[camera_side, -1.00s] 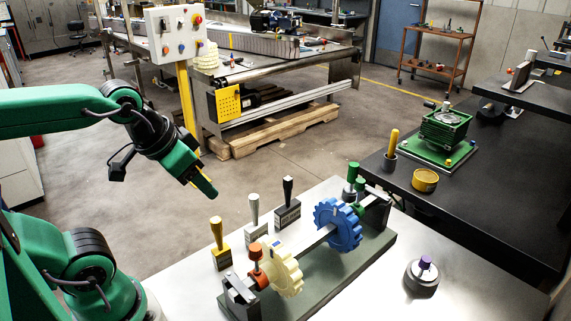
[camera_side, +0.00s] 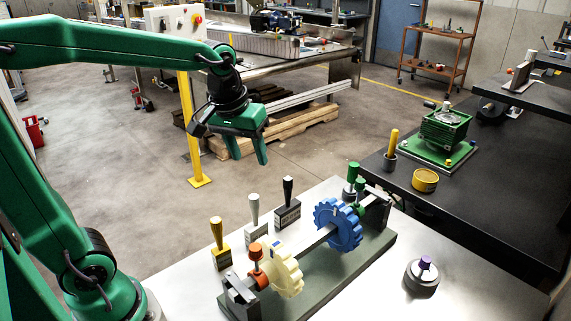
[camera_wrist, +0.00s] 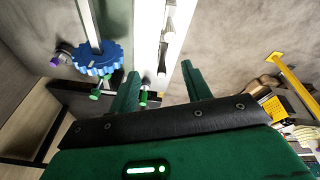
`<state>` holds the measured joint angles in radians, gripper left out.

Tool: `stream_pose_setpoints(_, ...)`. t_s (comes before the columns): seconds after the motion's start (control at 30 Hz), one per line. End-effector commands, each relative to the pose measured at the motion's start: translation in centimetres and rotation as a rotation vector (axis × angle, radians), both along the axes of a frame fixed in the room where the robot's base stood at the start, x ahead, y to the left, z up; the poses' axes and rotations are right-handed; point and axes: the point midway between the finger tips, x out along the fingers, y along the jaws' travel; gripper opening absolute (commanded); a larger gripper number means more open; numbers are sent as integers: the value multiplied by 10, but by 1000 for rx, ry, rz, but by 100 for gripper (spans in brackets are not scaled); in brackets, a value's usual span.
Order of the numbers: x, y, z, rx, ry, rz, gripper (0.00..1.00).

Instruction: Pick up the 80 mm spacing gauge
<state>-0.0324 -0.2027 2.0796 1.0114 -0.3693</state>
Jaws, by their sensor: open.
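Three gauge blocks with upright handles stand in a row on the metal table behind the gear fixture: a yellow one (camera_side: 222,258), a grey one (camera_side: 256,236) and a black one (camera_side: 288,214). Their labels are too small to read, so I cannot tell which is the 80 mm gauge. My gripper (camera_side: 248,158) is open and empty, fingers pointing down, above and behind the row, apart from all of them. In the wrist view my gripper (camera_wrist: 160,72) has its fingers spread, with small gauge-like shapes beyond them that I cannot identify.
The fixture holds a cream gear (camera_side: 285,274) and a blue gear (camera_side: 340,224), with orange and green knobs. A purple-knobbed round weight (camera_side: 422,278) sits at the right. A black bench with a yellow ring (camera_side: 425,180) stands beyond. The table front is clear.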

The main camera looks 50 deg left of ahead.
Motion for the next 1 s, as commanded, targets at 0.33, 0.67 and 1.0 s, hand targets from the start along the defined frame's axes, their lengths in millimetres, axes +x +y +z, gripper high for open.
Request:
stream_pose_setpoints(0.33,63,9,-28,-39,117,190,48)
stream_pose_setpoints(0.67,113,17,-68,-58,216,362,48)
stream_pose_setpoints(1.0,129,21,-85,-63,249,428,48)
